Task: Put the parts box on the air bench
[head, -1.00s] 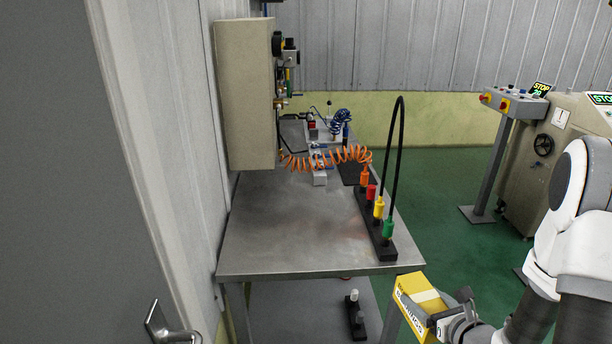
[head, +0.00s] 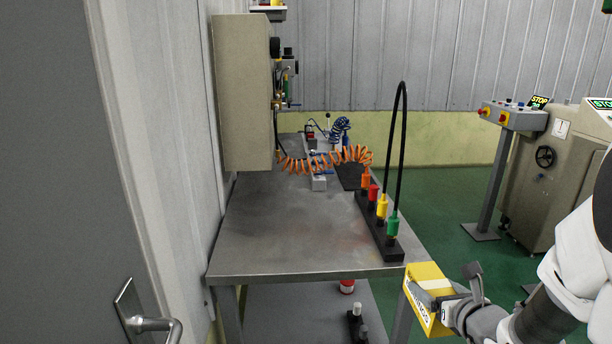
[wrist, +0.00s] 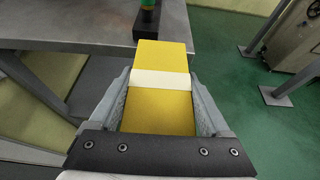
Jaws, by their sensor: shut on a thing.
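The parts box (head: 428,282) is yellow with a pale band and dark lettering on its side. My gripper (head: 447,302) is shut on it at the near right corner of the air bench. In the wrist view the parts box (wrist: 160,108) sits between the two fingers of my gripper (wrist: 160,105). The air bench (head: 290,235) is a grey metal table with a wide bare area at its front. The box is beside the bench's right front corner and appears slightly below the top's level; whether they touch is unclear.
A black strip (head: 392,250) with coloured connectors and a tall black hose (head: 402,150) lines the bench's right edge. An orange coiled hose (head: 325,160) and a grey cabinet (head: 243,95) are further back. A door handle (head: 150,322) is at lower left. A machine (head: 570,180) stands right.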

